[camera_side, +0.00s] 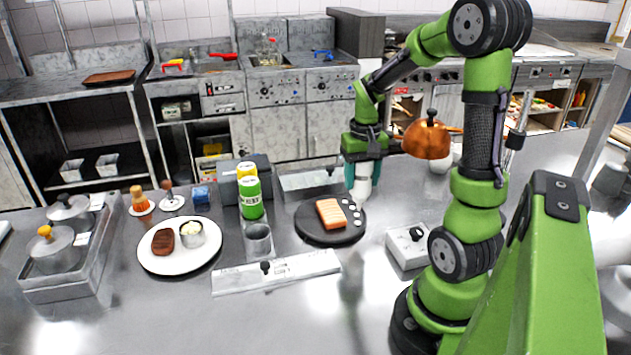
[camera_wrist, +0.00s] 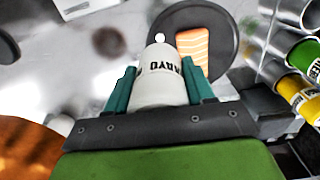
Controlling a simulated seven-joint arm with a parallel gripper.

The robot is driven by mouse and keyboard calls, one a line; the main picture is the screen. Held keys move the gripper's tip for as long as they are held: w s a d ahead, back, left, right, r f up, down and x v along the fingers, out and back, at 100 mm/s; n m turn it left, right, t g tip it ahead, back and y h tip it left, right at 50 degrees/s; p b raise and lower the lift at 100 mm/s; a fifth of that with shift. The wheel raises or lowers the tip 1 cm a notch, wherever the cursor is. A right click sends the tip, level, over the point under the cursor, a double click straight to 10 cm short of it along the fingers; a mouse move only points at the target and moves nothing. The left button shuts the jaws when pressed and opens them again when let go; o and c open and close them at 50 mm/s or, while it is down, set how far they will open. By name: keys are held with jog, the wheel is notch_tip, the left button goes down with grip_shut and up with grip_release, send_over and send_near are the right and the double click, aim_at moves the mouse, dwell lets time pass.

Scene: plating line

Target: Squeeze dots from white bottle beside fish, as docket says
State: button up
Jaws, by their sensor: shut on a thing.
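My gripper (camera_side: 362,170) is shut on the white bottle (camera_side: 363,188), which is held nozzle down over the right edge of the dark round plate (camera_side: 312,236). In the wrist view the bottle (camera_wrist: 160,82) sits between the teal fingers and its dark lettering seems to read MAYO. The orange striped fish (camera_side: 331,214) lies on the plate, left of the bottle. Several white dots (camera_side: 357,222) lie in a row on the plate to the right of the fish. The nozzle's contact with the plate cannot be told. The docket (camera_side: 282,270) appears to lie on a metal strip; its writing is too small to read.
A green bottle (camera_side: 250,198) and a yellow one stand left of the plate, near a metal cup (camera_side: 258,240). A white plate (camera_side: 155,262) holds brown meat and a small pot. A copper pan or lid (camera_side: 427,140) is behind right. A grey box (camera_side: 408,248) stands right.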

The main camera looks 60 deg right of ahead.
jog(key=shift+r, duration=2)
